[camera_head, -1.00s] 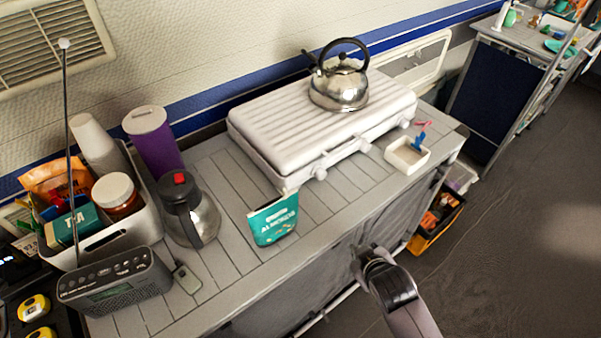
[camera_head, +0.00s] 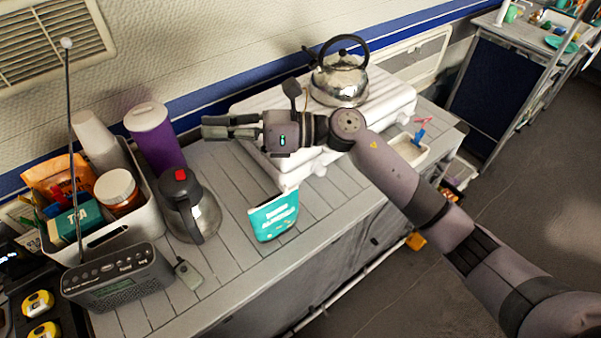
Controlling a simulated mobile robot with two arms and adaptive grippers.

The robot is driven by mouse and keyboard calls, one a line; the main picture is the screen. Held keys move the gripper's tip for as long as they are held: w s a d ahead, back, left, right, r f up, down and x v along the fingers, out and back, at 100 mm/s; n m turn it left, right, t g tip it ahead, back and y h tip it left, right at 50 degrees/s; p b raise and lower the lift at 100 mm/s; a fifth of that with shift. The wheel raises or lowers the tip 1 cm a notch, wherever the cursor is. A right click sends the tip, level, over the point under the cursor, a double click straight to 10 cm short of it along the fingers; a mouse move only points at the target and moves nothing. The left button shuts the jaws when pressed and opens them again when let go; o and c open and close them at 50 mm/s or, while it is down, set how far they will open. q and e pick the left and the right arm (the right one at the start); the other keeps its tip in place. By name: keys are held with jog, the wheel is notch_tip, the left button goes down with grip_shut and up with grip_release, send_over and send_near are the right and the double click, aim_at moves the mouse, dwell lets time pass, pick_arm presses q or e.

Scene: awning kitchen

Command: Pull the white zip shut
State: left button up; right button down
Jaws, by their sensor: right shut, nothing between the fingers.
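A teal pouch (camera_head: 274,218) of almonds stands on the slatted counter, in front of the white stove. A pale strip runs along its top edge; the white zip is too small to make out, and I cannot tell if it is open or shut. My right gripper (camera_head: 208,127) is shut and empty. It is above the back of the counter, pointing left, behind and to the left of the pouch and apart from it. My right arm reaches in from the lower right, crossing in front of the stove. My left gripper is not in view.
A steel kettle (camera_head: 341,82) stands on the white stove (camera_head: 392,98). A small white tray (camera_head: 408,150) is at right.

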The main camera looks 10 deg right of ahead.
jog(key=d+f+n+g+h, duration=0.3)
jog(key=f+n+h, duration=0.2)
jog(key=n+h, duration=0.5)
jog(key=h, duration=0.6)
send_near(286, 190)
jog(key=w+d+r, duration=0.2)
jog(key=w+d, duration=0.1)
jog(key=d, duration=0.4)
jog(key=s+a+f+p, duration=0.2)
jog(key=a+f+p, duration=0.3)
jog(key=f+p, duration=0.2)
notch_tip(286, 190, down, 3)
jog(key=shift+s+a+r+t, duration=0.25)
jog(key=shift+s+a+t, duration=0.05)
jog(key=shift+s+a, duration=0.1)
jog(key=shift+w, duration=0.1)
